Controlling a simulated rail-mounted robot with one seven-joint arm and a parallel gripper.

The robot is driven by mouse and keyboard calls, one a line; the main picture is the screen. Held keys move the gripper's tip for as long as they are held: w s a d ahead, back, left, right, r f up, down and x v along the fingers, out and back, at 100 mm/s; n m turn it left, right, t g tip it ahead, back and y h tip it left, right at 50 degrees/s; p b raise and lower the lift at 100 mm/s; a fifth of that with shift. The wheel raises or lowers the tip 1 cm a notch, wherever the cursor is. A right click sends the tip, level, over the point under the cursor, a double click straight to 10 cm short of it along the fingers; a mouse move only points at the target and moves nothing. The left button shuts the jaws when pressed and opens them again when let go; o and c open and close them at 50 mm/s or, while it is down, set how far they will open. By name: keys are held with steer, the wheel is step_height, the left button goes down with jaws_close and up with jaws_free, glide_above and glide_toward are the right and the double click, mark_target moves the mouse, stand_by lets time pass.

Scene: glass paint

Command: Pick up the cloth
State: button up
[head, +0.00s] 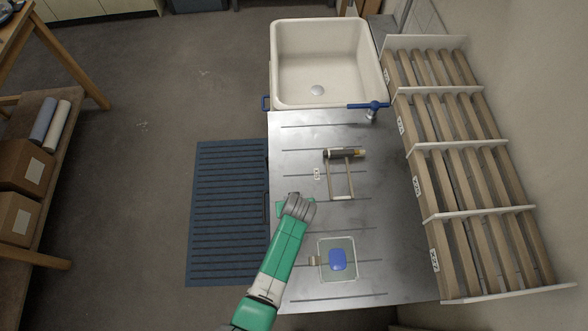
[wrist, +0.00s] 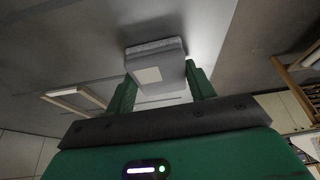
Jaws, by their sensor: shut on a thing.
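In the head view, my gripper (head: 297,207) is over the left part of the steel worktop (head: 385,215). I cannot tell from these views whether the cloth is clear of the worktop.
A wooden frame (head: 330,181) with a dark-handled tool (head: 345,153) lies up and right of my gripper. A clear tray (head: 350,241) holding a blue item (head: 337,260) is below right. A white sink (head: 328,70) stands behind, and a slatted rack (head: 470,170) along the right.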

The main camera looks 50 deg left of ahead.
steer(key=shift+r, duration=0.1)
steer(key=shift+r, duration=0.25)
steer(key=v, duration=0.3)
steer(key=shift+a, duration=0.25)
steer(key=s+d, duration=0.3)
steer(key=s+d+r, duration=0.1)
steer(key=s+d, duration=0.2)
steer(key=s, duration=0.1)
steer(key=s+d, duration=0.4)
steer(key=shift+s+d+r, duration=0.1)
steer(key=shift+r, duration=0.15)
